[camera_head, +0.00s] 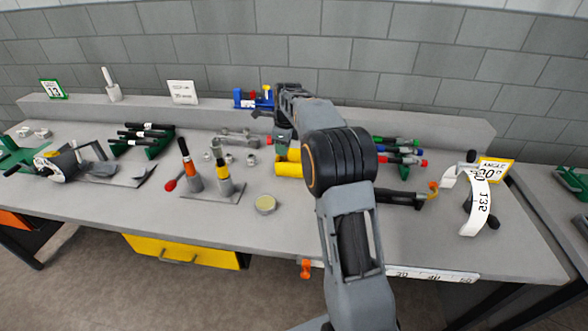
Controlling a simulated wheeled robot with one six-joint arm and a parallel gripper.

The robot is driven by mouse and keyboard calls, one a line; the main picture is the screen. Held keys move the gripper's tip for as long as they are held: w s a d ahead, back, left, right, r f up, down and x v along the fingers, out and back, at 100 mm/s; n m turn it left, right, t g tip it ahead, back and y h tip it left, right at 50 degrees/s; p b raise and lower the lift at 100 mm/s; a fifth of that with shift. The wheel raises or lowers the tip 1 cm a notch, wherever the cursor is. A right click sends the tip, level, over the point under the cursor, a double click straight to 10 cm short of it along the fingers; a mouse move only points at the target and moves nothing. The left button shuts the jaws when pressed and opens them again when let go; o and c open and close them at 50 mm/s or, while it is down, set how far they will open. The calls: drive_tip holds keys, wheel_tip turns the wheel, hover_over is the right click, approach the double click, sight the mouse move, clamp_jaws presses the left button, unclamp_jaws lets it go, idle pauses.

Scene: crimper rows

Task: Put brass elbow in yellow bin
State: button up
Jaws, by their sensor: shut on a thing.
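My gripper (283,138) is above the middle of the bench, towards the back, pointing down. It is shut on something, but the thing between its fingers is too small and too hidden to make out. I cannot pick out the brass elbow anywhere. Yellow blocky shapes (288,169) lie just below and in front of my gripper, partly hidden by my arm. I cannot tell whether they are a bin. A yellow drawer-like box (190,251) with a handle hangs under the bench front at the left.
The grey bench (120,214) has a raised back ledge. A blue vise (252,98) stands behind my gripper. Colored markers (405,150) and a paper strip (478,203) are at right.

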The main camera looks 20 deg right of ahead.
drive_tip(key=s+d+m, duration=0.5)
drive_tip(key=s+d, duration=0.1)
drive_tip(key=d, duration=0.1)
drive_tip(key=shift+m, duration=0.3)
drive_tip(key=shift+w+d+f+p, duration=0.4)
drive_tip(key=shift+w+f+p, duration=0.35)
drive_tip(key=shift+w+f, duration=1.2)
drive_tip(key=shift+w+d+f+p, duration=0.6)
drive_tip(key=shift+w+f, duration=0.65)
drive_tip(key=shift+w, duration=1.35)
drive_tip(key=shift+w+d+f+p, duration=0.25)
drive_tip(key=shift+w+f+p, duration=0.6)
drive_tip(key=shift+w+f, duration=1.1)
drive_tip(key=shift+w+f+p, duration=0.2)
drive_tip(key=shift+f, duration=0.4)
drive_tip(key=shift+w+f+p, duration=0.15)
drive_tip(key=shift+w+f, duration=0.05)
drive_tip(key=shift+f, duration=0.4)
drive_tip(key=shift+f, duration=0.1)
drive_tip(key=shift+f, duration=0.15)
drive_tip(key=o, duration=0.7)
